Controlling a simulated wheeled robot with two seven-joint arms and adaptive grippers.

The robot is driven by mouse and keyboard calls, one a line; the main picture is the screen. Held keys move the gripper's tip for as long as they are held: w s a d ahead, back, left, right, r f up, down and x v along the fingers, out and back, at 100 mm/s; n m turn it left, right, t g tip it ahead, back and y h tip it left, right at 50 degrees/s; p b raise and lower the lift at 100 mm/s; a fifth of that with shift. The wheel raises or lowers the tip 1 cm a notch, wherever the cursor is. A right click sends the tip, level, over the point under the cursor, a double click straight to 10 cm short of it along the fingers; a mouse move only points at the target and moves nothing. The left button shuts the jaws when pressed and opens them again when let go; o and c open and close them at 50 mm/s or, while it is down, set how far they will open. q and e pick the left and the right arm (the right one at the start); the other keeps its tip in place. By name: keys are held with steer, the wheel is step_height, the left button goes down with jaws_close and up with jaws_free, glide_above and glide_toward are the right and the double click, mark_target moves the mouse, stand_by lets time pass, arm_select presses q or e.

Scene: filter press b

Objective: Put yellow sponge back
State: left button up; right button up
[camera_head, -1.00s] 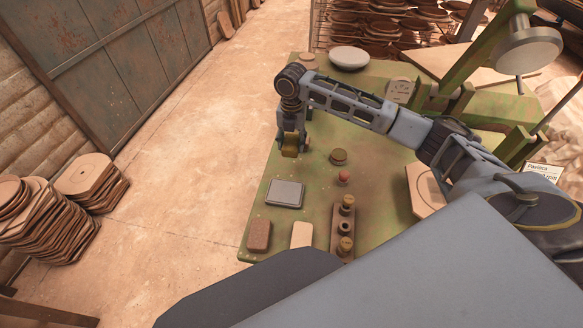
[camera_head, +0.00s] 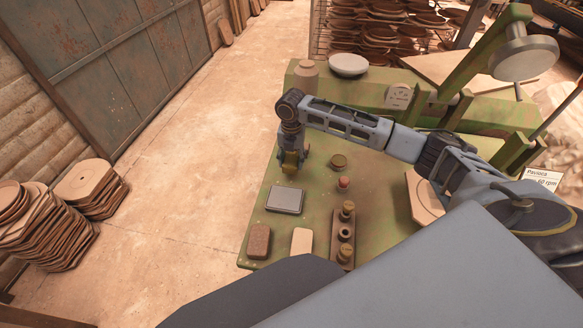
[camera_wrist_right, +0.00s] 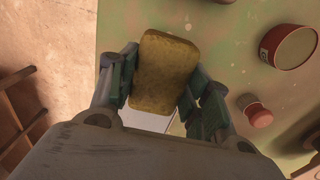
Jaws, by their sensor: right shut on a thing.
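The yellow sponge (camera_wrist_right: 166,68) is between the two fingers of my right gripper (camera_wrist_right: 158,92) in the right wrist view. The right gripper is shut on it. In the head view the right gripper (camera_head: 291,160) points down with the sponge in it, over the left part of the green table (camera_head: 262,222). The grey rectangular tray (camera_head: 285,199) lies on the table just in front of the gripper. Part of its pale surface shows below the sponge in the wrist view. My left gripper is not in view.
A brown block (camera_head: 259,241) and a cream block (camera_head: 301,242) lie at the table's front edge. A white bowl (camera_head: 348,64) is at the back.

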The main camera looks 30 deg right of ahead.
mark_target(291, 158)
steer(key=shift+f, duration=2.25)
steer(key=shift+f, duration=0.1)
steer(key=o, duration=1)
step_height(291, 158, up, 12)
steer(key=shift+r, duration=0.1)
